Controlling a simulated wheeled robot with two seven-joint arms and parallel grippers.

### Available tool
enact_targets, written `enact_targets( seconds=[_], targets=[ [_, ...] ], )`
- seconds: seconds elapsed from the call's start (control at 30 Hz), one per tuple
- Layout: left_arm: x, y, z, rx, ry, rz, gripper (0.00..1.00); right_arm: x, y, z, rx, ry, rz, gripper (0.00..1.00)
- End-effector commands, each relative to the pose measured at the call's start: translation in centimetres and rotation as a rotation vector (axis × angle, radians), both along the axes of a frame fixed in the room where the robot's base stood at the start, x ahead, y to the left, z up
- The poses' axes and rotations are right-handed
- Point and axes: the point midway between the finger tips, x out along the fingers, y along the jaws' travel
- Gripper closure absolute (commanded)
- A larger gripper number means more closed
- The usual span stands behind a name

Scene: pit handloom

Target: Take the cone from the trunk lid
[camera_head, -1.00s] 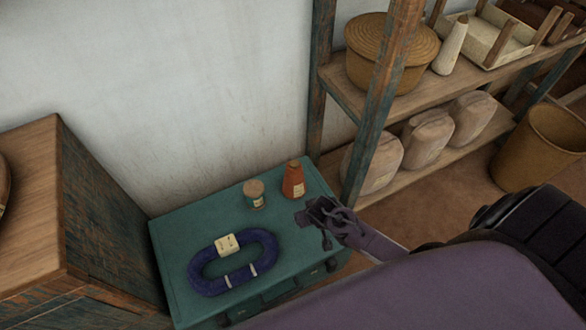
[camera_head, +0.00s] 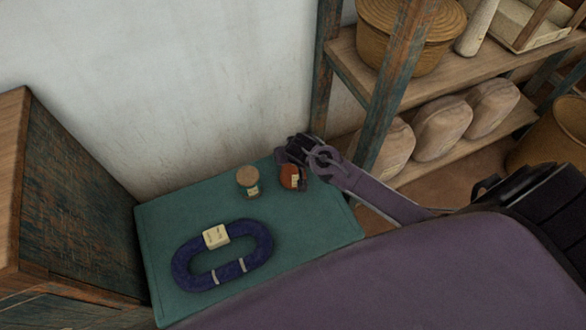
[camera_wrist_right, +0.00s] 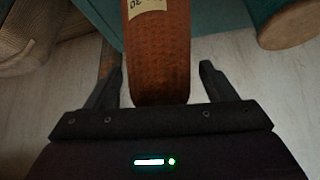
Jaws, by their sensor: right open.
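The orange-brown cone (camera_head: 291,177) with a pale label stands on the green trunk lid (camera_head: 310,222), near its back right corner. My right gripper (camera_head: 291,150) is over the cone and hides its top in the head view. In the right wrist view the cone (camera_wrist_right: 158,55) lies between the two dark fingers of my right gripper (camera_wrist_right: 160,82), which is open, with a gap on each side. My left gripper is not in view.
A dark blue yarn hank (camera_head: 181,262) lies on the front of the lid. A shelf post (camera_head: 394,90) rises behind right; a wooden cabinet (camera_head: 75,210) stands at left.

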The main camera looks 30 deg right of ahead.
Motion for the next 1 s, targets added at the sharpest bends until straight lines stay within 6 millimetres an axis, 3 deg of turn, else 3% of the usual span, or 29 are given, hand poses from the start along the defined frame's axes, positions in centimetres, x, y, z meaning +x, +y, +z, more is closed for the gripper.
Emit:
enact_targets(
  seconds=[0.27, 0.77, 1.0],
  targets=[
    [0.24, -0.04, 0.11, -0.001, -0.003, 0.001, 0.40, 0.19, -0.04, -0.25, 0.001, -0.001, 0.001, 0.22],
    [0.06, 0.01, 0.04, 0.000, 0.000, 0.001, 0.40, 0.18, -0.07, -0.24, 0.000, -0.001, 0.000, 0.88],
    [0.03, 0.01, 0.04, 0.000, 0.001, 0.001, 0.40, 0.23, -0.07, -0.15, 0.001, -0.002, 0.000, 0.90]
  ],
)
